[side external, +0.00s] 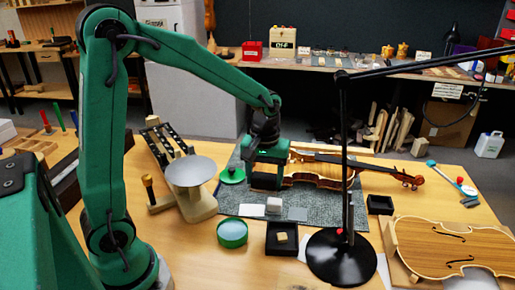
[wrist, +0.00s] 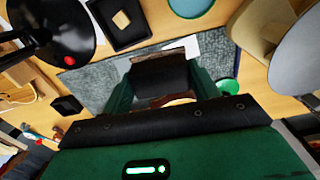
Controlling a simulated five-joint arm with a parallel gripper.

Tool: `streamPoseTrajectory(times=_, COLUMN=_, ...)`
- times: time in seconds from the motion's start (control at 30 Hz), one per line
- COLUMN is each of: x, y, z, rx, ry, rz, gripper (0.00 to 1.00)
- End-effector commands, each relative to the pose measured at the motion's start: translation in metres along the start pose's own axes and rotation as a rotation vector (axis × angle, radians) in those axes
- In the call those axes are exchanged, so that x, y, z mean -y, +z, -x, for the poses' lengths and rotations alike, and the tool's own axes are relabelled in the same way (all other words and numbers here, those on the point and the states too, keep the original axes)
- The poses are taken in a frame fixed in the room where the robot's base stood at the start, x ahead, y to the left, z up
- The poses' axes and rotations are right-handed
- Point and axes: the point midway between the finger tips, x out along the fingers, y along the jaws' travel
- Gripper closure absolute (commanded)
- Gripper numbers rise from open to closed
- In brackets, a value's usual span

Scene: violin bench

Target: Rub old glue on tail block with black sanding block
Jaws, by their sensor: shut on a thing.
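My gripper (side external: 268,172) is low over the grey mat (side external: 238,196), at the left end of the violin (side external: 325,178). In the wrist view, its green fingers (wrist: 162,92) are shut on a dark block, the black sanding block (wrist: 162,78). A brown strip shows along the block's far edge; I cannot tell what it is. A sliver of orange wood (wrist: 175,101), apparently violin, shows just below the block. The tail block and old glue are hidden by my gripper, so I cannot tell whether the sanding block touches them.
A lamp base (side external: 342,258) with an upright pole stands in front of the violin. A stand with a round grey disc (side external: 190,171) is left.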

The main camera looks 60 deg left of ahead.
Motion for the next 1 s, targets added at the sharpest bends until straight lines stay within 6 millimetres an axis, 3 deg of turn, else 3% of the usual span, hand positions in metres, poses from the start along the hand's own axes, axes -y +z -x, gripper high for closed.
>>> streamPoseTrajectory(times=0.47, x=0.011, y=-0.123, z=0.013, rx=0.000, ry=0.000, rz=0.004, gripper=0.58)
streamPoseTrajectory(times=0.8, x=0.045, y=-0.204, z=0.016, rx=0.000, ry=0.000, rz=0.005, gripper=0.58)
streamPoseTrajectory(times=1.0, x=0.068, y=-0.239, z=0.015, rx=0.000, ry=0.000, rz=0.004, gripper=0.58)
